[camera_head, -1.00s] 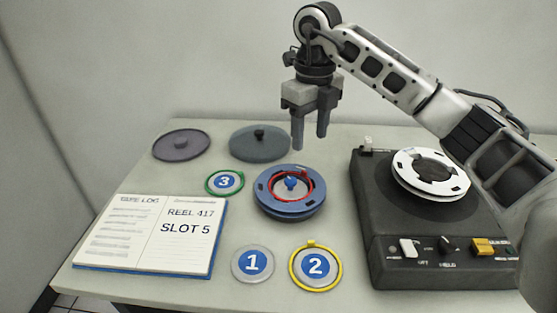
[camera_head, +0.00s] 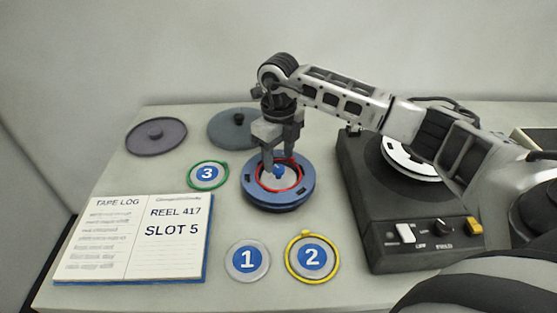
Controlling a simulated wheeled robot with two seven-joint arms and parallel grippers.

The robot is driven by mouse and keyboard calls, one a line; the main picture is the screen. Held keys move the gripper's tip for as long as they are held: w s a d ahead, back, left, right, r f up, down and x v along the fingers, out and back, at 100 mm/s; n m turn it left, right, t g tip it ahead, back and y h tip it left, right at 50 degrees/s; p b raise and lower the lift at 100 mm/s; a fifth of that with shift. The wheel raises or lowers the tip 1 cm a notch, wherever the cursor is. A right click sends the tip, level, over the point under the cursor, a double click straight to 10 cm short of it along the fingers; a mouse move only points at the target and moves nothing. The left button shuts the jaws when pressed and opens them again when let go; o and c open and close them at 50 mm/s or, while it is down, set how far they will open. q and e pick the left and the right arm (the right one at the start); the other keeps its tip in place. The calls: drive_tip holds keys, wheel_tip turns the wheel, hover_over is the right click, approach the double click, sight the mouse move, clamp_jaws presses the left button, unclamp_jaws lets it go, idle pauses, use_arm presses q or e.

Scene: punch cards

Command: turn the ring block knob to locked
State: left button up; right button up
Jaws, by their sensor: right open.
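A blue reel (camera_head: 300,199) lies on the table with a red ring (camera_head: 297,184) on its top. A small blue knob (camera_head: 278,170) stands in the middle of the ring. My right gripper (camera_head: 278,166) points down over the reel. Its jaws are open, with one finger on each side of the knob as seen here. I cannot tell whether the fingers touch the knob or the ring. No lock marking on the knob is readable. My left gripper is out of view.
A black machine (camera_head: 372,215) with a white reel and switches stands right. Discs 1 (camera_head: 247,261), 2 (camera_head: 312,257) and 3 (camera_head: 207,175) lie around the reel. An open log book (camera_head: 133,238) lies left. Two dark lids (camera_head: 156,137) (camera_head: 234,128) lie behind.

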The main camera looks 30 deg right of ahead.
sight(279, 170)
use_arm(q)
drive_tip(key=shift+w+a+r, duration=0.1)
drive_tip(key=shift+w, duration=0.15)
use_arm(e)
drive_tip(key=shift+f, duration=1.4)
drive_tip(key=c, duration=1)
drive_tip(key=shift+o, duration=0.2)
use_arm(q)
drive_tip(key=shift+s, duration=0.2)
use_arm(e)
drive_tip(key=shift+m, duration=0.3)
drive_tip(key=m+p, duration=0.1)
drive_tip(key=m, duration=0.4)
drive_tip(key=shift+w+r+m, duration=0.1)
drive_tip(key=shift+m, duration=0.3)
drive_tip(key=m, duration=0.3)
drive_tip(key=shift+m, duration=0.3)
use_arm(q)
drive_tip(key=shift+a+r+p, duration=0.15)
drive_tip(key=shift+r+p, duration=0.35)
drive_tip(key=shift+p, duration=0.15)
use_arm(e)
drive_tip(key=shift+m, duration=1.9)
